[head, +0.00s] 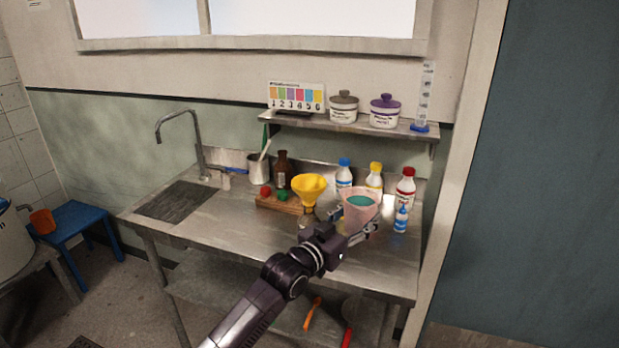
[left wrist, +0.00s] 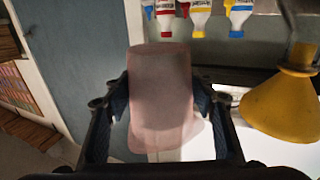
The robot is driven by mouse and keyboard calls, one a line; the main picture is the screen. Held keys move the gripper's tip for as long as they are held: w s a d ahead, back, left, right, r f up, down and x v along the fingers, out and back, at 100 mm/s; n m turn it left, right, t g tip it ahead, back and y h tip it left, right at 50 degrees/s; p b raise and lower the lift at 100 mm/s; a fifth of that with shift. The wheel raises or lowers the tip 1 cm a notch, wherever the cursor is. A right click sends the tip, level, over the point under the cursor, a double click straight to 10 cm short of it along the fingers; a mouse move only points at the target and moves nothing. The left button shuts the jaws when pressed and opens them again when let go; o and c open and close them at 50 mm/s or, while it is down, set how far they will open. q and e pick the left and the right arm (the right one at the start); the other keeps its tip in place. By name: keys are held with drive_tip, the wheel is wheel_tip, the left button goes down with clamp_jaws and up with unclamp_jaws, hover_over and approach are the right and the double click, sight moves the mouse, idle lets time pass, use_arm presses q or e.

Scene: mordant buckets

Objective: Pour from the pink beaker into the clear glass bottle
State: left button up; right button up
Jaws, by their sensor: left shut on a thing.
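The pink beaker (head: 355,221), see-through with teal liquid inside, is held upright or nearly so above the counter's right half. My left gripper (head: 352,227) is shut on it, fingers on either side of its wall. In the left wrist view the beaker (left wrist: 163,100) fills the space between the fingers. A yellow funnel (head: 310,187) stands just left of the beaker, apart from it; it also shows in the left wrist view (left wrist: 280,108). A clear glass bottle (head: 299,224) seems to stand beneath the funnel, faint and partly hidden. My right gripper is not in view.
Bottles with blue (head: 344,173), yellow (head: 375,177) and red (head: 406,186) caps stand behind and right of the beaker. A wooden block (head: 275,204) and brown bottle (head: 282,171) are left of the funnel. The counter's front left is clear.

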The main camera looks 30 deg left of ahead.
sight(350, 199)
use_arm(q)
drive_tip(key=shift+w+a+r, duration=0.55)
drive_tip(key=shift+a+r, duration=0.15)
drive_tip(key=shift+r, duration=0.05)
drive_tip(key=shift+a+r+n, duration=0.1)
drive_tip(key=shift+n, duration=0.3)
drive_tip(key=shift+a+r+n+b, duration=0.1)
drive_tip(key=shift+a+n+b, duration=0.15)
drive_tip(key=shift+n+b, duration=0.3)
drive_tip(key=shift+s+a+r+n+t, duration=0.1)
drive_tip(key=shift+a+r+n+t, duration=0.3)
drive_tip(key=shift+n, duration=0.45)
drive_tip(key=shift+a+r+n, duration=0.15)
drive_tip(key=shift+r+n, duration=0.05)
drive_tip(key=shift+n, duration=0.1)
drive_tip(key=shift+a+r+n, duration=0.3)
drive_tip(key=shift+r+n, duration=0.15)
drive_tip(key=shift+r, duration=0.2)
drive_tip(key=shift+a+r+n, duration=0.25)
drive_tip(key=shift+r+n, duration=0.2)
drive_tip(key=shift+r, duration=0.15)
drive_tip(key=shift+a+r+p, duration=0.1)
drive_tip(key=shift+r+p, duration=0.25)
drive_tip(key=shift+p, duration=0.1)
drive_tip(key=shift+a+r+n+y+p, duration=0.15)
drive_tip(key=shift+a+r+n+p, duration=0.1)
drive_tip(key=shift+r+n+p, duration=0.4)
drive_tip(key=shift+a+r+n+y+p, duration=0.15)
drive_tip(key=shift+a+r+n+p, duration=0.15)
drive_tip(key=shift+r, duration=0.65)
